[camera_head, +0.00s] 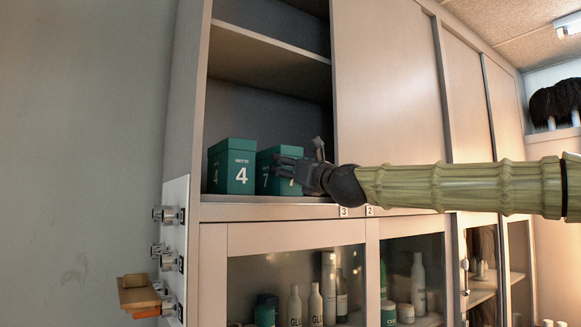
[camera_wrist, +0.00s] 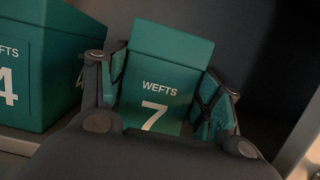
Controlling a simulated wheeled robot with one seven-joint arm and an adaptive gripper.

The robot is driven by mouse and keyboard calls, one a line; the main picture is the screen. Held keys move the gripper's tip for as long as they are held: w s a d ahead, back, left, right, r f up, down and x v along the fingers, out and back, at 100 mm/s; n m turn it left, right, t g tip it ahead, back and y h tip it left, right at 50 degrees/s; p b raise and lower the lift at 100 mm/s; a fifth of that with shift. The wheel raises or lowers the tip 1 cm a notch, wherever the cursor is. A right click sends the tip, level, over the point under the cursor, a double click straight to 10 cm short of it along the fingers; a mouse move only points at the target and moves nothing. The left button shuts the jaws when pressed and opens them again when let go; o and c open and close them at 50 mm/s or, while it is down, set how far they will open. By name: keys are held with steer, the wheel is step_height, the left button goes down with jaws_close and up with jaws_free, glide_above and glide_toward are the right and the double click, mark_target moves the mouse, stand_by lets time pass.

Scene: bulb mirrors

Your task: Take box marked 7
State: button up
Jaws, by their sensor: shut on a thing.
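The box marked 7 (camera_wrist: 165,75) is dark green with white "WEFTS 7" on its front, in the wrist view. In the head view the box marked 7 (camera_head: 264,172) stands on the cabinet shelf, partly hidden behind my gripper (camera_head: 290,172). In the wrist view my gripper (camera_wrist: 164,100) has one finger on each side of the box and is shut on it. The box appears tilted in that view; I cannot tell whether it is clear of the shelf.
A similar green box marked 4 (camera_head: 233,167) stands close on the left, also in the wrist view (camera_wrist: 40,65). An open shelf (camera_head: 265,58) is above and a sliding door (camera_head: 392,85) is to the right. Glass-fronted compartments below hold bottles (camera_head: 328,285).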

steer(key=shift+r, duration=0.25)
steer(key=shift+r+p, duration=0.6)
steer(key=shift+r, duration=0.4)
steer(key=shift+s, duration=0.1)
steer(key=s+d+b, duration=0.4)
steer(key=s+d, duration=0.5)
steer(key=s, duration=0.5)
steer(key=shift+d, duration=0.25)
stand_by(1.3)
stand_by(0.6)
